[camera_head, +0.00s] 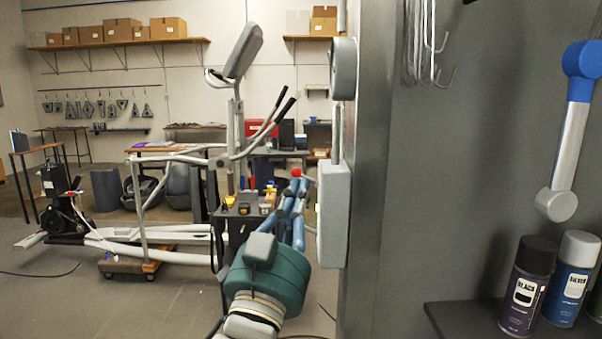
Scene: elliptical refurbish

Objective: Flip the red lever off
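The red lever's round red knob (297,173) shows beside the left edge of a grey wall box (333,214). The box is seen nearly edge-on, on the side of a dark grey wall. My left gripper (297,186) reaches up from the lower middle, with a teal body and blue fingers. Its fingertips are just below the knob, close to it in the picture. I cannot tell whether they touch it or how far apart they are. The lever's shaft is mostly hidden. My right gripper is not in view.
The dark grey wall (400,220) fills the right, close by. Spray cans (527,287) stand on a dark shelf (465,317) at lower right. An elliptical trainer (144,207) stands at left behind my gripper. Open floor (120,305) lies at lower left.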

